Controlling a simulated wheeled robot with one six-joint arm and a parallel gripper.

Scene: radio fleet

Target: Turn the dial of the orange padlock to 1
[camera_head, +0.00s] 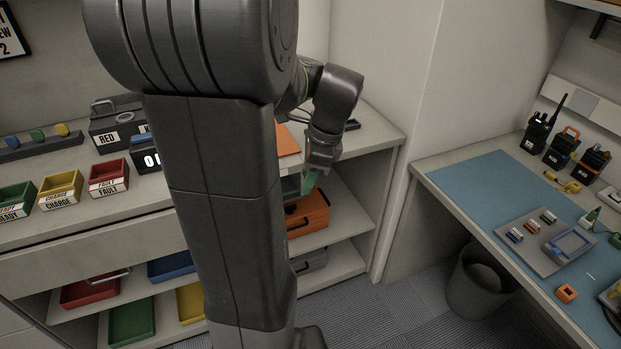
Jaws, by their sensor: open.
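My gripper (311,181) is in the upper middle of the view, low at the front of the left counter, just above an orange case (307,222) on the shelf below. Its jaws are open; they are small and partly covered by my wrist. I cannot make out for certain an orange padlock or its dial. A small orange block (567,293) lies on the blue mat (465,185) at the right, far from my gripper; its details are too small to tell. My arm hides part of the left counter and shelves.
Red (109,177), yellow (61,190) and green (14,201) labelled bins stand on the left counter. Radios (538,133) stand at the back of the right bench. A wall corner separates counter and bench. A waste bin (477,284) stands below the bench.

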